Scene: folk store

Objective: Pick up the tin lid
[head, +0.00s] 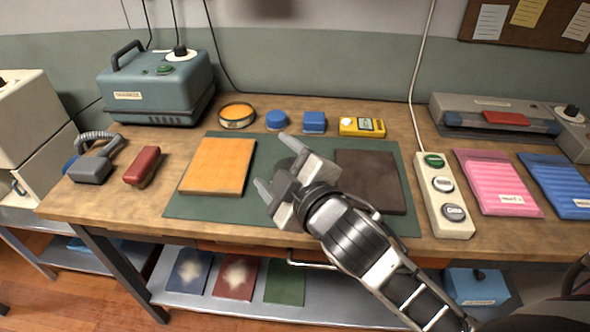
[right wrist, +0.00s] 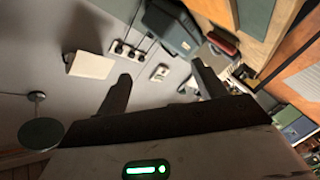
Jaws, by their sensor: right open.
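A shallow round tin (head: 237,116) with an orange top and metal rim stands at the back of the workbench, behind the green mat (head: 180,206). I cannot tell whether its top is a separate lid. My right gripper (head: 271,162) is open above the middle of the mat, pointing to the upper left. Its two fingers also show apart in the right wrist view (right wrist: 163,88), with nothing seen held between them. My left gripper is out of view.
An orange board (head: 217,166) and a dark brown board (head: 370,180) lie on the mat either side of the gripper. Blue pieces (head: 277,119) and a yellow meter (head: 362,127) stand behind. A button strip (head: 444,194) lies right; a red-brown block (head: 142,166) lies left.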

